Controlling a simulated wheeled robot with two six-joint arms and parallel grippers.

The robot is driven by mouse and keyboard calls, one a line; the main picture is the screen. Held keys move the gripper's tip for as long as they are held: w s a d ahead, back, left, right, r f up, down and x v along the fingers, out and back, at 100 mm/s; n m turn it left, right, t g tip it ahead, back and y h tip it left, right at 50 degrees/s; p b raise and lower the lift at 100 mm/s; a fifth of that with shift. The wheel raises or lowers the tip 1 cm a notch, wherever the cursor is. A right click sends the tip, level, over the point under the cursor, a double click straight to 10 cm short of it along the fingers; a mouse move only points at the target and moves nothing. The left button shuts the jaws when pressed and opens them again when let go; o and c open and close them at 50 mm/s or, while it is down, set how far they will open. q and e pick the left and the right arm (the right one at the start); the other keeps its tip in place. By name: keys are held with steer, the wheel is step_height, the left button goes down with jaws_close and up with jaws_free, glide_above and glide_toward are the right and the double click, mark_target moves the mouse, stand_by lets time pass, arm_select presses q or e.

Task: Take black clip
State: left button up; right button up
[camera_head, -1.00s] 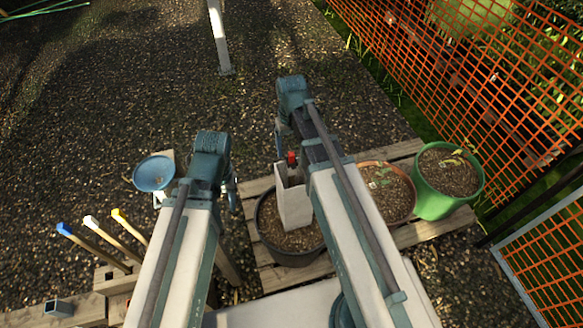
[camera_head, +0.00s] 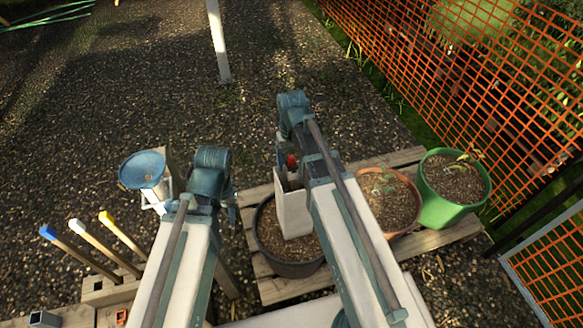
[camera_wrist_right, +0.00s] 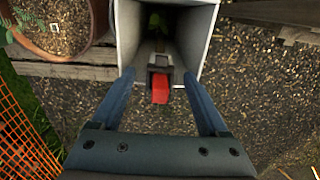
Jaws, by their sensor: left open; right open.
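A dark grey-black piece with a red end, which looks like the clip (camera_wrist_right: 157,56), sits at the mouth of an upright white square tube. Its red end (camera_head: 291,160) also shows in the head view. The white tube (camera_head: 294,214) stands in a black pot; its rim shows in the right wrist view (camera_wrist_right: 205,42). My right gripper (camera_wrist_right: 160,78) is open, with one finger on each side of the clip and a visible gap at the red end. My left gripper (camera_head: 231,200) is open to the left, partly hidden by its arm; I see nothing in it.
The black pot (camera_head: 264,240), a terracotta pot (camera_head: 405,214) and a green pot (camera_head: 437,209) stand on a wooden pallet (camera_head: 462,229). A blue funnel (camera_head: 142,169) and several colour-tipped stakes (camera_head: 122,237) are at the left. Orange mesh fencing (camera_head: 470,80) runs along the right.

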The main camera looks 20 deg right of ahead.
jaws_close()
steer(key=shift+r, duration=0.2)
stand_by(0.3)
step_height(320, 180, up, 10)
steer(key=p, duration=1)
